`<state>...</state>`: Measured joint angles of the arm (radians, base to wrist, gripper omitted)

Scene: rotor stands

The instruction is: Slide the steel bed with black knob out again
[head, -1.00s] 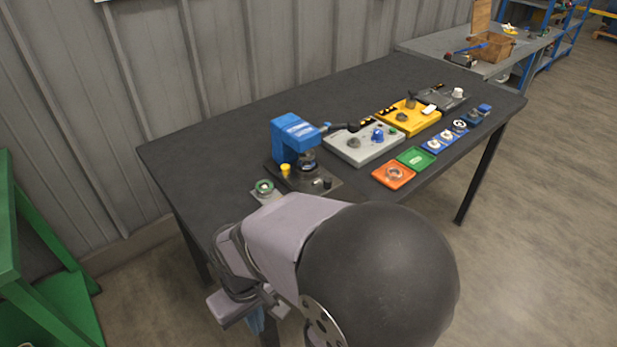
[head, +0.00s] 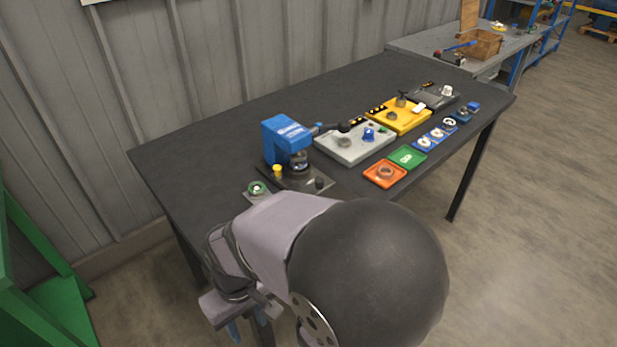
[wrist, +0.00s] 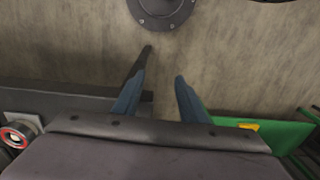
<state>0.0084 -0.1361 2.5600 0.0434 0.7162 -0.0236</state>
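The blue press (head: 285,138) stands on a dark base at the table's near left part. The black knob (head: 319,182) shows at the base's front right, and the steel bed (head: 301,179) lies low beside it, small and partly shaded. I cannot tell how far the bed sits under the press. My gripper (head: 247,329) hangs low in front of the near table edge, apart from press and knob. In the wrist view my gripper (wrist: 162,76) has its two blue fingers apart with nothing between them. The press and bed are not visible there.
A grey unit (head: 353,145), a yellow unit (head: 398,116), an orange tray (head: 385,174) holding a ring and a green tray (head: 407,157) lie right. The table's back left is clear. Green framework (head: 50,285) stands left.

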